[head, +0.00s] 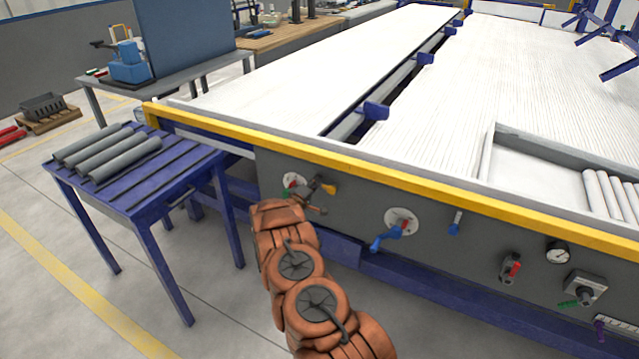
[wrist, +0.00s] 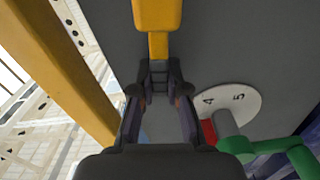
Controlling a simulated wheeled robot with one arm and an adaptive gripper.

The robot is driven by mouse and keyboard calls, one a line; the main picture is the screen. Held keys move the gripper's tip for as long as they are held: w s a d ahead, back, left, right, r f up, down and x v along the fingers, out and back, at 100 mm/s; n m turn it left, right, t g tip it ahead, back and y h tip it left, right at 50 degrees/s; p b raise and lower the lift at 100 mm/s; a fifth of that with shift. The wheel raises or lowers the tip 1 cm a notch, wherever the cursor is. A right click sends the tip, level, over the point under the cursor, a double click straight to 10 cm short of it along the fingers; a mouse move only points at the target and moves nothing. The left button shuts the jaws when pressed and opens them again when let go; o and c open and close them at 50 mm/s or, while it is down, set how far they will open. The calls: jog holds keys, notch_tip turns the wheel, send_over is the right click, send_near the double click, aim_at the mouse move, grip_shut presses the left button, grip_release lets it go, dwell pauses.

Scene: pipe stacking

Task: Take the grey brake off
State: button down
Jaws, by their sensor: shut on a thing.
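In the wrist view my gripper (wrist: 159,82) is shut on the near end of a yellow handle (wrist: 157,22), which lies between the fingertips. The wrist view shows the dial (wrist: 245,98) numbered 4 and 5, with a green lever (wrist: 265,147) and a red part (wrist: 208,131) close to the right finger. I cannot tell which part is the grey brake.
Along the panel are a blue lever (head: 388,238), a blue handle (head: 455,222), a red-handled lever (head: 513,268), a gauge (head: 558,252) and a switch box (head: 586,289). A yellow rail (head: 400,178) runs above. A blue table (head: 180,190) with grey pipes (head: 125,157) stands left.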

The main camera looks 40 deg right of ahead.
jog(key=shift+f, duration=0.1)
jog(key=c, duration=1.1)
grip_release()
jog(key=shift+c, duration=0.2)
jog(key=shift+a, duration=0.15)
jog(key=v, duration=1.2)
jog(key=shift+s, duration=0.1)
